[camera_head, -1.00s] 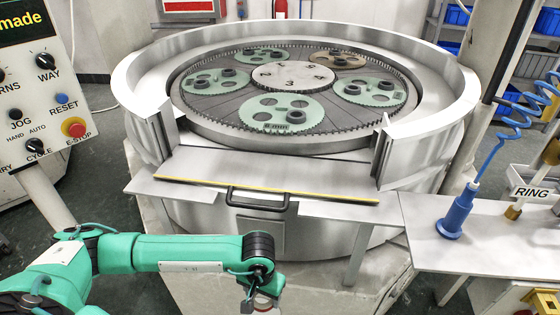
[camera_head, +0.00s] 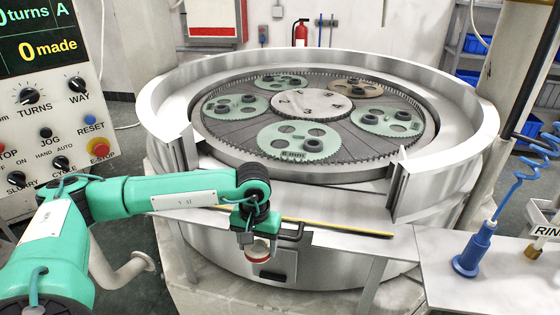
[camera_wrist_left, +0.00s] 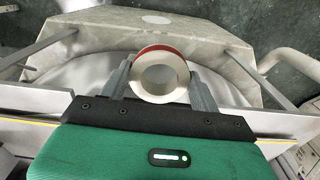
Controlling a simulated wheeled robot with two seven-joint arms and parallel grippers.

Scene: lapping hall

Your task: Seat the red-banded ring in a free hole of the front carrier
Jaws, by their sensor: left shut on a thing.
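My left gripper (camera_head: 257,240) is shut on the red-banded ring (camera_head: 257,252), a short pale ring with a red band. The left wrist view shows the ring (camera_wrist_left: 160,76) between the two fingers (camera_wrist_left: 160,82), its bore facing the camera. The gripper points down in front of the machine's front shelf, outside the round tub. The front carrier (camera_head: 272,151) is the green toothed disc nearest me on the plate, beyond the gripper. Dark rings sit at its right side; other holes look empty. My right gripper is out of view.
Other carriers (camera_head: 281,83) lie around the numbered centre disc (camera_head: 309,103). The tub wall (camera_head: 462,130) is open at the front, above the shelf (camera_head: 345,222) with its yellow-edged strip and black handle. A side table (camera_head: 415,262) with a blue tool (camera_head: 474,250) stands right.

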